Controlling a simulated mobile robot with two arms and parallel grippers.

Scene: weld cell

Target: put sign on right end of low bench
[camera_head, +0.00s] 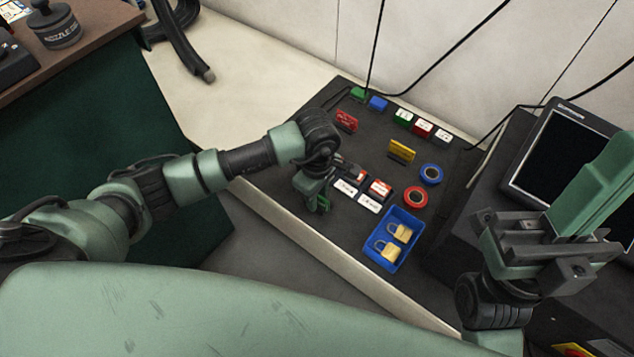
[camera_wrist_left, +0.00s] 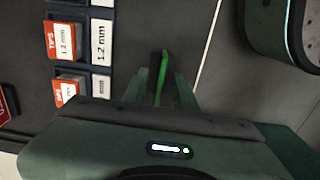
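The low bench (camera_head: 290,190) has a dark top and runs from the upper middle to the lower right of the head view. My left gripper (camera_head: 321,203) is over its front part, beside the tip boxes. In the left wrist view, its fingers (camera_wrist_left: 163,88) are closed around a thin bright green plate (camera_wrist_left: 164,70), seen edge-on, which seems to be a sign; its face is hidden. A red sign (camera_head: 346,120) and a yellow sign (camera_head: 401,151) stand on the bench. My right gripper (camera_head: 540,235) is at the right; its finger opening is unclear.
A blue tray (camera_head: 372,262) with two padlocks lies at the bench's right part, near blue tape (camera_head: 431,174) and red tape (camera_head: 415,196). Tip boxes (camera_head: 380,187) sit near my left gripper. A monitor (camera_head: 560,150) stands at the right. Dark top is bare below the tray.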

